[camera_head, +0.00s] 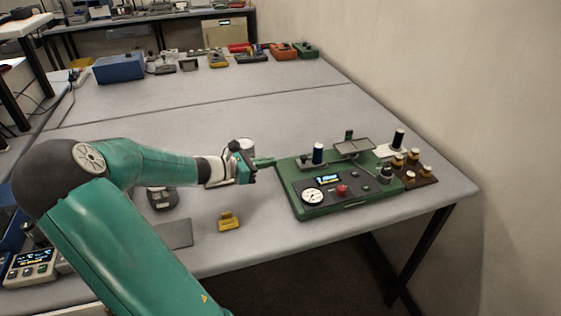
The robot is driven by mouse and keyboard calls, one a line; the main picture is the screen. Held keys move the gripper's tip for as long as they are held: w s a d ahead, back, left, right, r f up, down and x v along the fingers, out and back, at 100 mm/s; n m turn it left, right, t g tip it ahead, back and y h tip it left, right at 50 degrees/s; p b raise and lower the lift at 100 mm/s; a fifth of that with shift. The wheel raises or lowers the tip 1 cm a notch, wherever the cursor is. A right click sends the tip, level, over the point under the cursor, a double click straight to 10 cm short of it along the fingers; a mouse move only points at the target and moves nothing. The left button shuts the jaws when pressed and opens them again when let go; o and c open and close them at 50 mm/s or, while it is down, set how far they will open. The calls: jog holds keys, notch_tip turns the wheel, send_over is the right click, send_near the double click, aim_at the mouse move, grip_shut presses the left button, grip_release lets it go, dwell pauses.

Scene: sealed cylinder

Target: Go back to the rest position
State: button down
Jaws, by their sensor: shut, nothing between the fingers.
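My gripper (266,162) is at the end of my green arm, above the grey table (290,108). Its fingers are shut with nothing between them and point right, close to the left edge of a green instrument panel (330,196). I cannot tell whether they touch it. The panel carries a round white gauge, a small lit display and a red button. A white cylindrical object (245,144) shows partly behind my gripper.
Another dark cylinder (398,139) and several brown-and-white knobs (413,158) stand right of the panel. A yellow block (229,222) lies in front. A blue box (119,68) and several instruments line the back. A wall (440,80) bounds the right. The middle of the table is clear.

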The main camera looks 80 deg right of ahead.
jog(key=v, duration=0.5)
jog(key=w+a+m+t+y, duration=0.1)
jog(key=w+a, duration=0.1)
jog(key=a, duration=0.1)
jog(key=w+a+f+m+t+y, duration=0.1)
jog(key=w+a+t, duration=0.1)
jog(key=a, duration=0.1)
jog(key=w+a+f+m+t+y, duration=0.1)
jog(key=w+a+t, duration=0.1)
jog(key=a, duration=0.2)
jog(key=shift+w+a+f, duration=0.1)
jog(key=shift+w+f, duration=0.05)
jog(key=shift+f, duration=0.1)
jog(key=w+a+r+m+t+y, duration=0.1)
jog(key=w+a+t, duration=0.2)
jog(key=a, duration=0.4)
jog(key=w+a+r+m+t+y, duration=0.1)
jog(key=w+a+t+y, duration=0.15)
jog(key=a, duration=0.45)
jog(key=a+r+m+t+y, duration=0.1)
jog(key=a+r+t, duration=0.2)
jog(key=a, duration=0.9)
jog(key=a+r+m+t+y, duration=0.2)
jog(key=a+r+t, duration=0.2)
jog(key=a, duration=0.9)
notch_tip(320, 180, up, 4)
jog(key=shift+s+f, duration=0.1)
jog(key=shift+s, duration=0.25)
